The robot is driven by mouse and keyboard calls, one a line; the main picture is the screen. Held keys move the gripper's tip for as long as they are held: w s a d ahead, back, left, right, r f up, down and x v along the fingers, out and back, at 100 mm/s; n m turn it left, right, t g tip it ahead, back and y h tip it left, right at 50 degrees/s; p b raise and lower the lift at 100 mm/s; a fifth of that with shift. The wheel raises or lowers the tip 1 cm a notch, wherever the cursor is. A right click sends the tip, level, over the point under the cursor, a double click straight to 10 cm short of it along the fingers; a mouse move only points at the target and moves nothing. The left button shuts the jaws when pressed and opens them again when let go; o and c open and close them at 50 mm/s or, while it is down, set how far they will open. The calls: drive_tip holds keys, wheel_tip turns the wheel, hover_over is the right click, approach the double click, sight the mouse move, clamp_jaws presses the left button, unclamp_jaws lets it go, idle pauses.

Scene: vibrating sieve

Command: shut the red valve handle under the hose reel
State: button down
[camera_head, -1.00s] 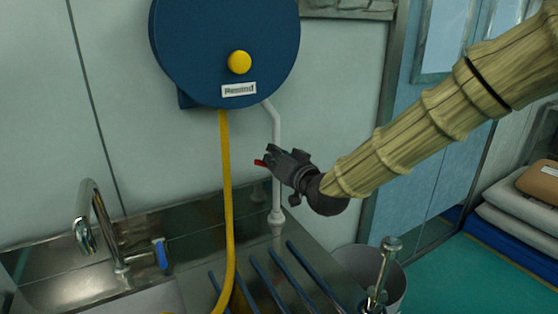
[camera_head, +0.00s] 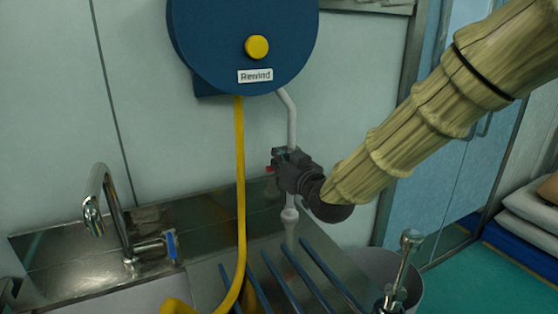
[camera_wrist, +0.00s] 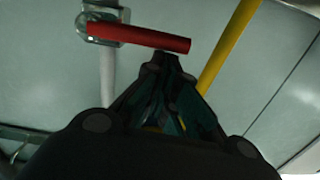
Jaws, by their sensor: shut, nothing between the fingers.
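The red valve handle (camera_wrist: 140,36) shows in the wrist view, lying crosswise to the pale pipe (camera_wrist: 108,75) from a metal valve body (camera_wrist: 100,22). In the head view only a small red end of the handle (camera_head: 269,168) shows, left of my gripper, which hides the rest. The blue hose reel (camera_head: 243,38) is on the wall above. My gripper (camera_wrist: 167,60) is shut and empty. Its fingertips are close to the handle's free end in the wrist view; I cannot tell whether they touch it. In the head view my gripper (camera_head: 283,168) covers part of the pipe.
A yellow hose (camera_head: 240,190) hangs from the reel left of my gripper. Below are a steel sink with a tap (camera_head: 102,200) and a rack of blue bars (camera_head: 282,282). A grey bin (camera_head: 408,275) stands at lower right.

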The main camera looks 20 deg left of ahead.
drive_tip(key=shift+r, duration=0.15)
drive_tip(key=s+d+r, duration=0.4)
drive_tip(key=s+d, duration=0.3)
drive_tip(key=shift+s+d, duration=0.3)
drive_tip(key=shift+d, duration=0.05)
idle(0.5)
